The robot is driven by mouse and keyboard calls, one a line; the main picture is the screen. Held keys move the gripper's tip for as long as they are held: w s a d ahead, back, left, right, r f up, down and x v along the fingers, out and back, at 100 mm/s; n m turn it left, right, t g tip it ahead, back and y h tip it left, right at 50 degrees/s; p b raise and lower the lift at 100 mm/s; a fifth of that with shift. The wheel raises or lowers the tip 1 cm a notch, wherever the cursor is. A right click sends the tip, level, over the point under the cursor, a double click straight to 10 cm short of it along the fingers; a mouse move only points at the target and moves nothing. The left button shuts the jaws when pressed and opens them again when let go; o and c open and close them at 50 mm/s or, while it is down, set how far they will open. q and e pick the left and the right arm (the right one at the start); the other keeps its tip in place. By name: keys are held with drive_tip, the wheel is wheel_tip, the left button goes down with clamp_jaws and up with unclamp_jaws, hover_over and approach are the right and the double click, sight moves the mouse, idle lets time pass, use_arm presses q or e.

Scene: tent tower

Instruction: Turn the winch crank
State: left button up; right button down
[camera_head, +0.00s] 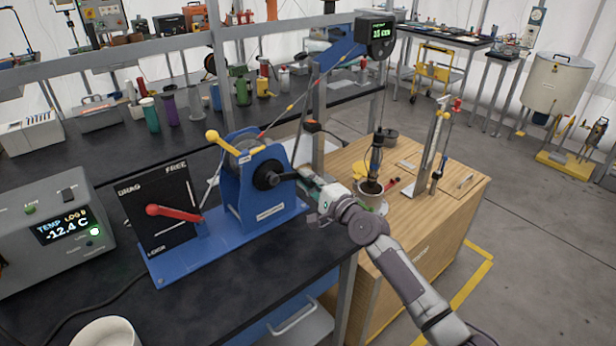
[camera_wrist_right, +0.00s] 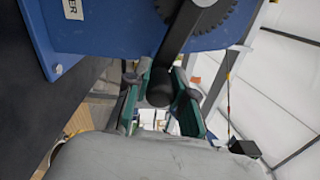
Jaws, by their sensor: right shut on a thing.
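The blue winch (camera_head: 240,197) stands on its blue base on the dark bench. Its dark crank (camera_head: 281,177) sticks out from the winch's right side. My right gripper (camera_head: 302,180) reaches it from the right and is shut on the crank's handle. In the right wrist view, the black crank arm (camera_wrist_right: 184,38) runs from the toothed hub down to the round dark handle (camera_wrist_right: 160,88), which sits between the green-padded fingers of my right gripper (camera_wrist_right: 161,98). My left gripper is not in view.
A black DRAG/FREE panel with a red lever (camera_head: 172,212) stands left of the winch. A yellow-knobbed lever (camera_head: 214,137) is on the winch. A blue boom with a display (camera_head: 377,35) rises behind.

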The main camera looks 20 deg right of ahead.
drive_tip(key=shift+a+f+m, duration=0.15)
drive_tip(key=shift+f+m, duration=0.4)
drive_tip(key=shift+m, duration=0.15)
drive_tip(key=c, duration=1)
unclamp_jaws()
drive_tip(key=shift+o, duration=0.2)
drive_tip(key=shift+s, duration=0.15)
drive_tip(key=v, duration=1.2)
